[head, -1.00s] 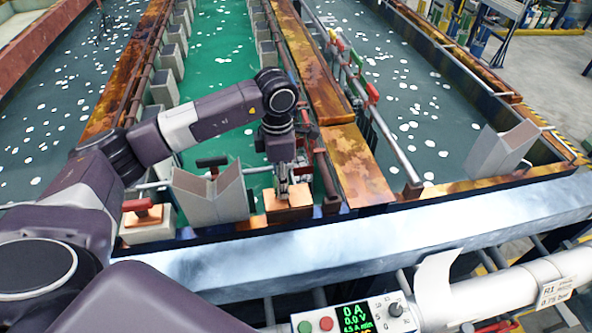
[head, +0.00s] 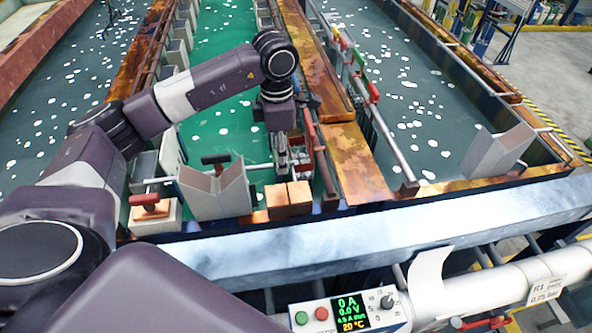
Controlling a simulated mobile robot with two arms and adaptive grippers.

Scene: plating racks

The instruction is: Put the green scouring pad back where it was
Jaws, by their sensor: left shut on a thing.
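I cannot pick out the green scouring pad for certain in the head view. My right gripper is not in view.
A grey V-shaped holder (head: 217,190) stands left of the blocks, with a red-handled clamp (head: 151,201) further left. A rusty beam (head: 352,160) runs along the right side of the green bath. A pale metal rim (head: 330,235) crosses the front.

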